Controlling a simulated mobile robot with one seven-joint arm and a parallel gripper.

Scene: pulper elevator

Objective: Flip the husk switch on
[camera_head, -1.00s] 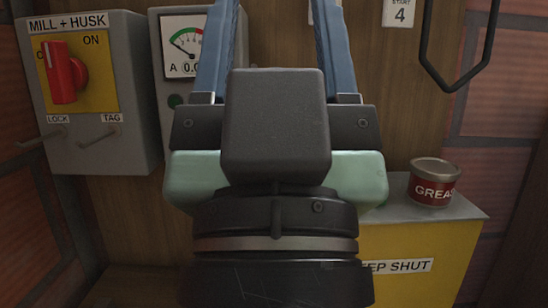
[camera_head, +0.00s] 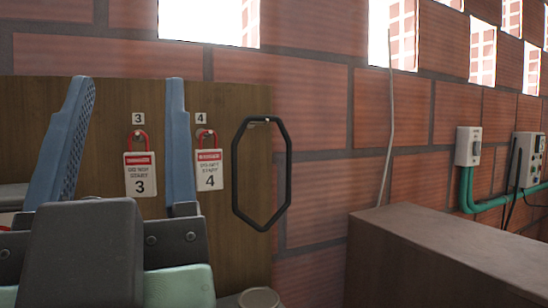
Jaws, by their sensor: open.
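My gripper (camera_head: 127,82) is at the left of the view. Its two blue fingers point up and stand wide apart with nothing between them. The MILL + HUSK box with its red knob, seen earlier, is out of the view now. A small grey switch box (camera_head: 468,146) is on the brick wall at the right, far from my gripper. A larger grey control box (camera_head: 529,160) is farther right. Their labels are too small to read, so I cannot tell whether either carries the husk switch.
Red padlocks with tag 3 (camera_head: 140,175) and tag 4 (camera_head: 209,170) hang on the wooden board behind my fingers. A black loop (camera_head: 236,180) hangs beside them. A large brown box (camera_head: 440,250) fills the lower right, below the green conduit (camera_head: 490,207).

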